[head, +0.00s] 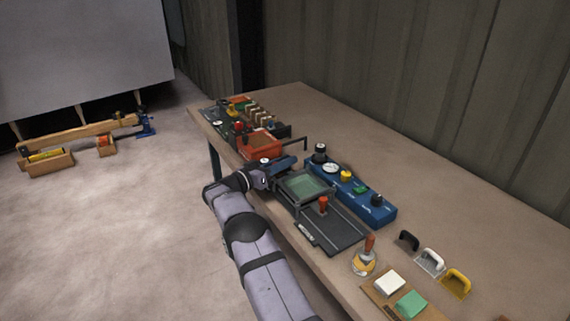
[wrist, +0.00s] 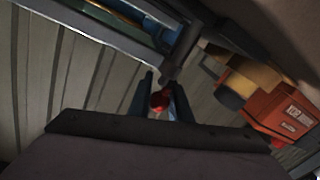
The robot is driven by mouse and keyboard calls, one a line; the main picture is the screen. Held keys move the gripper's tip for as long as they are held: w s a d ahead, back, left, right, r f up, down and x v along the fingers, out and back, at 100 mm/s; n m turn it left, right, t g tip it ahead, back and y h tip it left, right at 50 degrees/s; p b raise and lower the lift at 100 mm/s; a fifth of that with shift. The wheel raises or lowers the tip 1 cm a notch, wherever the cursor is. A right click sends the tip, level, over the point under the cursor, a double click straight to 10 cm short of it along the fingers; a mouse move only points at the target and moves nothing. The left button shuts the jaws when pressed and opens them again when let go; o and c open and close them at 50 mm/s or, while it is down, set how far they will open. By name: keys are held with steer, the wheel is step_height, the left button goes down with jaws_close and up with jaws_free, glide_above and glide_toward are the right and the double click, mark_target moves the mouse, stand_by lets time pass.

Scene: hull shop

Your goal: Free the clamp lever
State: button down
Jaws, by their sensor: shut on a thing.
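In the wrist view my gripper (wrist: 161,92) has its two dark fingers closed on a red round knob (wrist: 160,101), which looks like the end of the clamp lever. The rest of the lever is hidden or too dark to make out, so I cannot tell its angle. In the head view my gripper (head: 290,161) is low over the front part of the bench, just right of an orange-red box (head: 262,146) and behind a green-topped framed unit (head: 305,186). The knob is hidden there.
The bench (head: 330,110) carries a blue control panel (head: 374,199) with knobs, a dark plate with an orange-handled lever (head: 323,204), and an orange-handled tool (head: 369,246). Several coloured handles stand at the right. The wall is behind; bare bench lies at the back.

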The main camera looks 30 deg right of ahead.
steer(key=c, duration=1.6)
jaws_free()
steer(key=shift+c, duration=0.2)
steer(key=a, duration=0.2)
steer(key=a+b, duration=0.1)
steer(key=a, duration=0.3)
steer(key=shift+s+a, duration=0.25)
steer(key=shift+s, duration=0.15)
steer(key=shift+s+a, duration=0.1)
steer(key=shift+a, duration=0.3)
